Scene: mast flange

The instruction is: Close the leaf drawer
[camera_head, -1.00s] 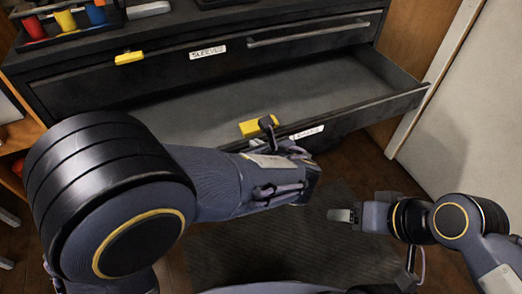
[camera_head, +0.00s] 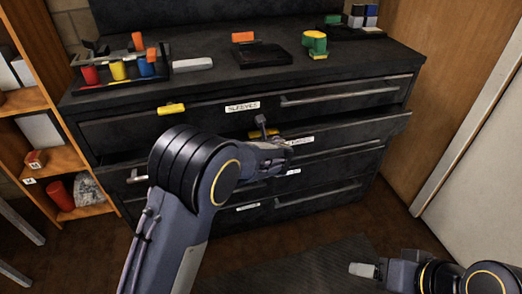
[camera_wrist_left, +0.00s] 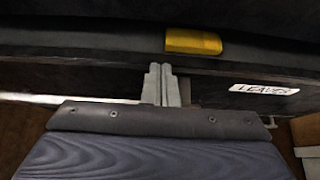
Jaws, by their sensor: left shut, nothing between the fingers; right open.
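The leaf drawer (camera_head: 365,130), labelled LEAVES, is the second drawer of the black cabinet. It stands a little way out, its right end jutting past the cabinet front. A yellow block (camera_wrist_left: 193,41) sits at its top edge, left of the LEAVES label (camera_wrist_left: 264,89). My left gripper (camera_wrist_left: 162,83) is shut and empty, with its fingertips at the drawer front just below the yellow block. I cannot tell whether they touch. In the head view, my left arm hides the drawer's left part. My right gripper (camera_head: 364,269) is open and empty, low at the right, away from the cabinet.
The SLEEVES drawer (camera_head: 210,117) above looks shut. The cabinet top (camera_head: 210,82) carries a rack of coloured cylinders (camera_head: 118,72), a black tray (camera_head: 263,53) and a green and yellow part (camera_head: 316,44). A wooden shelf (camera_head: 60,158) stands left, a pale panel right.

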